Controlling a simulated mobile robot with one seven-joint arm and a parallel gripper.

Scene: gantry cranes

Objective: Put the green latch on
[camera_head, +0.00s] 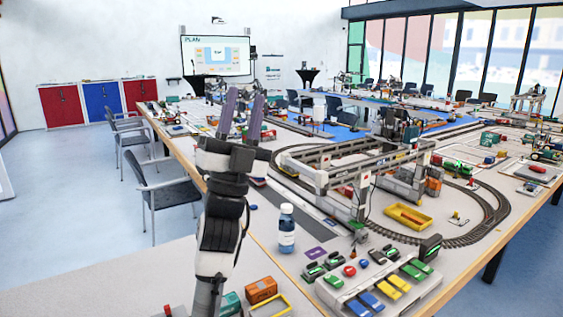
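A light control panel (393,293) sits at the lower right of the table. Green levers (412,271) lie at its back right, with yellow levers (393,285) and blue levers (366,303) nearer the front left. A smaller green piece (334,280) is at its left back edge. I cannot tell for sure which green piece is the latch, or whether it is on or off. My gripper (245,94) is raised at left of centre, fingers pointing up and apart, with nothing between them. It is well away from the panel.
A blue bottle (287,232) stands between my arm and the panel. An orange container (261,289) is at the front.

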